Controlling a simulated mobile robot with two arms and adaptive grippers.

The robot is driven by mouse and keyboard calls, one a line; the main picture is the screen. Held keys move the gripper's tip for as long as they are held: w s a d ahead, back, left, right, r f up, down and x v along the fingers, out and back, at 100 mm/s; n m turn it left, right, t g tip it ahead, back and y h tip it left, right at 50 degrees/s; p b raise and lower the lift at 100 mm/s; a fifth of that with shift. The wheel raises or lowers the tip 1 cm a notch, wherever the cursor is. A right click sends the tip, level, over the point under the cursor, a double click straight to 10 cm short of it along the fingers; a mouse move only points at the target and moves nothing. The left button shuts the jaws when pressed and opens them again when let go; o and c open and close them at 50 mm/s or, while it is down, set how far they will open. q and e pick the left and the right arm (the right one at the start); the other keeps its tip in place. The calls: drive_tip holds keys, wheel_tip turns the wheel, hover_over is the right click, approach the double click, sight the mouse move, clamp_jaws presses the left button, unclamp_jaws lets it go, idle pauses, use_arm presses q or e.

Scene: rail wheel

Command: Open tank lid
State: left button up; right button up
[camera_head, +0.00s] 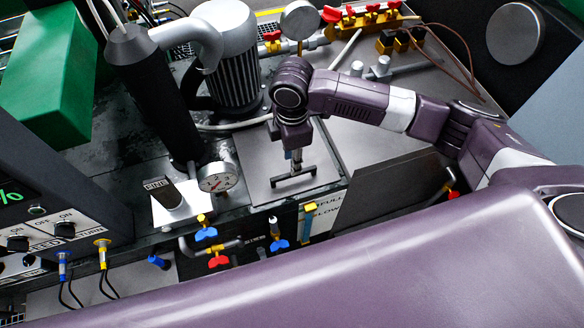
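The tank lid (262,184) is a flat grey plate set in the top of the machine, near the centre of the view. A black bar handle (281,183) stands on it. The lid looks flat and level with the surface around it. My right arm reaches in from the right, and my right gripper (294,163) points down right at the handle. The fingers are small and partly hidden by the wrist, so I cannot tell whether they grip the bar. My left gripper is out of view.
A grey motor (237,65) and a black column (158,95) stand left of the lid. A pressure gauge (217,178) sits near its left edge. Red- and blue-handled valves (219,261) line the front below. Red-handled valves (367,12) also stand at the back.

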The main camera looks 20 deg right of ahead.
wheel_tip(320, 180, down, 6)
drive_tip(key=shift+r+p, duration=0.15)
drive_tip(key=shift+p, duration=0.15)
clamp_jaws()
idle(0.3)
